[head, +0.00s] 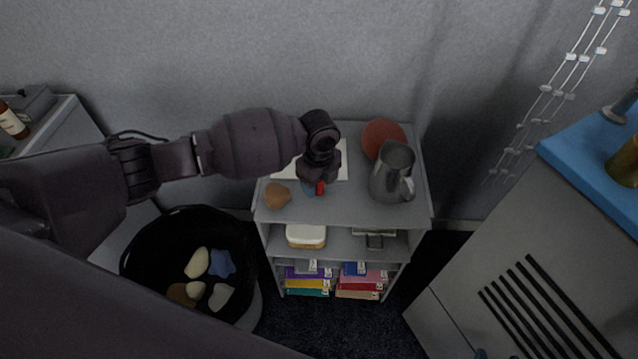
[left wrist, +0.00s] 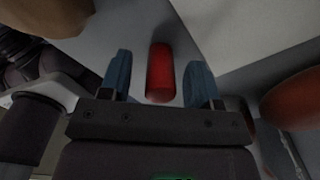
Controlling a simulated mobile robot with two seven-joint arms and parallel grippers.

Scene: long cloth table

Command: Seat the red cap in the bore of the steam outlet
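The red cap (head: 320,188) stands out as a small red piece on the top of the grey shelf unit, just below my left gripper (head: 314,187). In the left wrist view the red cap (left wrist: 160,72) is a short red cylinder between the two blue fingers of my left gripper (left wrist: 158,76). The fingers are open, with a gap on each side of the cap. In the head view my gripper hides part of the cap. I cannot make out the steam outlet or its bore in either view. My right gripper is not in view.
The shelf top (head: 347,205) also holds a metal pitcher (head: 393,172), a reddish ball (head: 383,136), a small orange-brown object (head: 277,195) and a white sheet (head: 338,170). A black basket (head: 140,240) stands lower left. A blue-topped cabinet (head: 580,150) is at right.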

